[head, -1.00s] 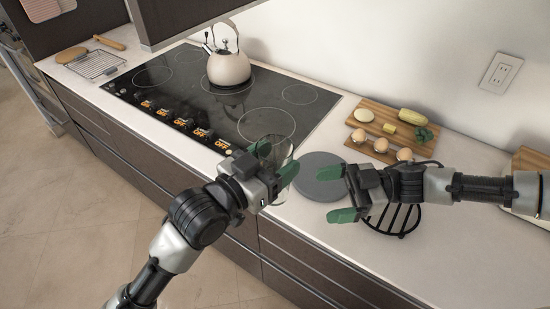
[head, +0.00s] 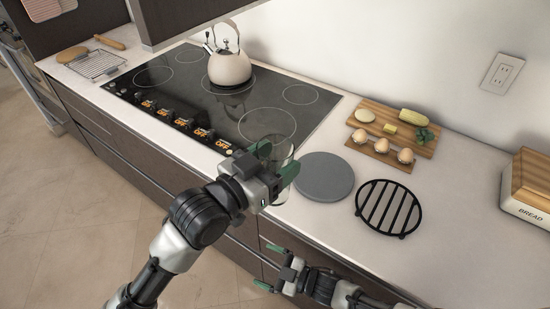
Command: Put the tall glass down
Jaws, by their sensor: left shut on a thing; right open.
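The tall glass (head: 283,152) is clear and stands upright at the front edge of the counter, just right of the cooktop. My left gripper (head: 275,163) is shut on it, with a green fingertip on either side; the gripper body hides much of the glass. I cannot tell whether its base touches the counter. My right gripper (head: 268,267) is open and empty, low in front of the drawers.
A grey round disc (head: 325,177) lies just right of the glass, and a black round trivet (head: 389,208) beyond it. A kettle (head: 229,68) sits on the cooktop (head: 190,75).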

